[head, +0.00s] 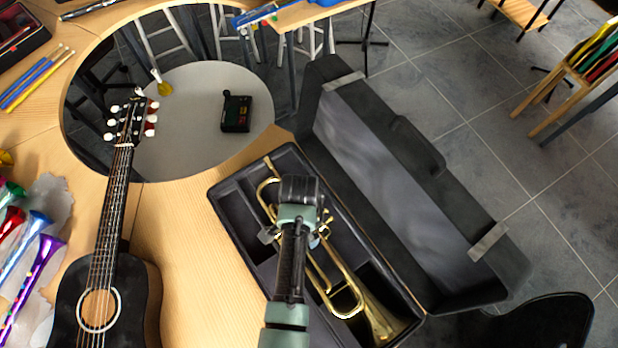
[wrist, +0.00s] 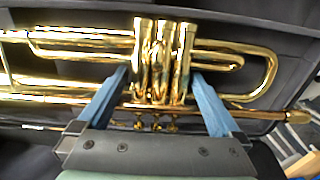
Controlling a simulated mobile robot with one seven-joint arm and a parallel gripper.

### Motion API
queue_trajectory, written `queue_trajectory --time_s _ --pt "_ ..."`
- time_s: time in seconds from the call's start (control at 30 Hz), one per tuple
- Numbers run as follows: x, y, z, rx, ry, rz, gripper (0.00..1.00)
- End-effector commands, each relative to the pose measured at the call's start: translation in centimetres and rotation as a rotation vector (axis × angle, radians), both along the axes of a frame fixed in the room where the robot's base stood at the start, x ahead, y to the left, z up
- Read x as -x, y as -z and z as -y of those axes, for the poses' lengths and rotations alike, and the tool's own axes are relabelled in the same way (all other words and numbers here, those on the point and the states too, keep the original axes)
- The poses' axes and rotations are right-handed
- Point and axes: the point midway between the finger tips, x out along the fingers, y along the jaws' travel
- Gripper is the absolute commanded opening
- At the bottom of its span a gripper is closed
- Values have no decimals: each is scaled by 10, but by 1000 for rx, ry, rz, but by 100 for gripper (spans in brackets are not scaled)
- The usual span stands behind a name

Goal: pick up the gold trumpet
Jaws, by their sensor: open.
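The gold trumpet (head: 380,318) lies in an open black case, its bell toward the lower right in the head view. My arm covers its middle there. In the wrist view, the trumpet's valve block (wrist: 162,62) stands between the two blue fingers of my gripper (wrist: 160,84), with its tubing running left and right. My gripper also shows in the head view (head: 296,237), over the case and the trumpet's middle. Its fingers are open, one on each side of the valves, with gaps. I cannot tell how far down the fingers reach.
The case (head: 228,228) sits on the wooden table, its lid (head: 400,190) standing open on the right. A black guitar (head: 130,290) lies to the left, beside colourful horns (head: 38,265). A small dark device (head: 236,113) rests on the round grey surface (head: 205,80).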

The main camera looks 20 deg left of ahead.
Motion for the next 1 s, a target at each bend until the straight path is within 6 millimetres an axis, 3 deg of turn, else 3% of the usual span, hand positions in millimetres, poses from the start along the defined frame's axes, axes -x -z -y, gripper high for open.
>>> queue_trajectory --time_s 0.17,0.73,1.0 --pt "0 0 0 0 0 0 100" --pt "0 0 0 0 0 0 0" --pt "-2 -3 -1 -1 0 4 0"
